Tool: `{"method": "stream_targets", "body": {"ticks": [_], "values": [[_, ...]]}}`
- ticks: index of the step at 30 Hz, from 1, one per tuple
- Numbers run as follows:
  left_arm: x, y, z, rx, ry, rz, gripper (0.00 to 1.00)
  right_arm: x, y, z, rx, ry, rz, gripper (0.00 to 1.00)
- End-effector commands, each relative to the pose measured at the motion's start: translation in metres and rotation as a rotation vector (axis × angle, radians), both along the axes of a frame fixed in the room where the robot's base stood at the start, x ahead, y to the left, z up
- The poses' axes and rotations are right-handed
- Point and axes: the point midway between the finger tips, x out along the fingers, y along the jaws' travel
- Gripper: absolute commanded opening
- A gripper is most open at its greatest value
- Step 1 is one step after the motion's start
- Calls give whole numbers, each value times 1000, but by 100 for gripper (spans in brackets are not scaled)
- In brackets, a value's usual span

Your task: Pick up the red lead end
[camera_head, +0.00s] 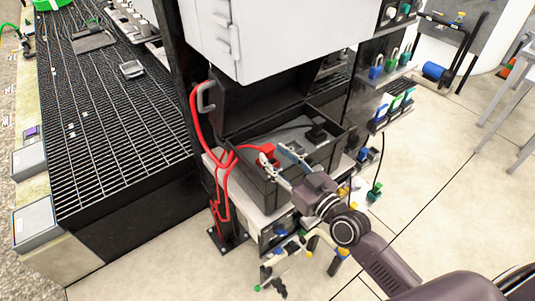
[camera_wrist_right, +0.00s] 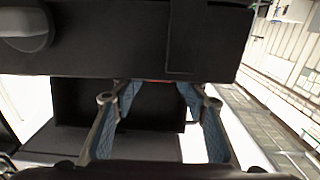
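The red lead (camera_head: 226,175) loops down the left side of the dark open tote (camera_head: 256,181). Its red end (camera_head: 267,154) lies at the tote's inside, left of the middle. My right gripper (camera_head: 279,156) reaches over the tote from the lower right, its fingertips close beside the red end. In the right wrist view the two blue-padded fingers (camera_wrist_right: 158,95) stand apart, with a small red strip (camera_wrist_right: 156,81) visible between their tips. Nothing is clearly held, and whether a finger touches the red end is not clear. My left gripper is not in view.
A white cabinet (camera_head: 290,34) hangs above the tote, close over it. A grey handle (camera_head: 206,97) is at the left, also in the wrist view (camera_wrist_right: 25,27). A black grated bench (camera_head: 112,125) stands left. Coloured padlocks (camera_head: 391,60) hang at right. Open floor lies right.

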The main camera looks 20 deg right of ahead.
Motion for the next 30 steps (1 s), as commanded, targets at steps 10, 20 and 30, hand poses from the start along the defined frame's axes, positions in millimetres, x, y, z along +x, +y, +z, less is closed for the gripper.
{"method": "stream_targets", "body": {"ticks": [10, 20, 30], "values": [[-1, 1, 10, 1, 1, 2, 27, 35, 12, -1, 1, 1, 1, 39], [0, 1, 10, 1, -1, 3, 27, 35, 12, -2, -1, 3, 1, 28], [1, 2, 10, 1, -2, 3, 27, 35, 12, -2, -1, 2, 1, 0]]}}
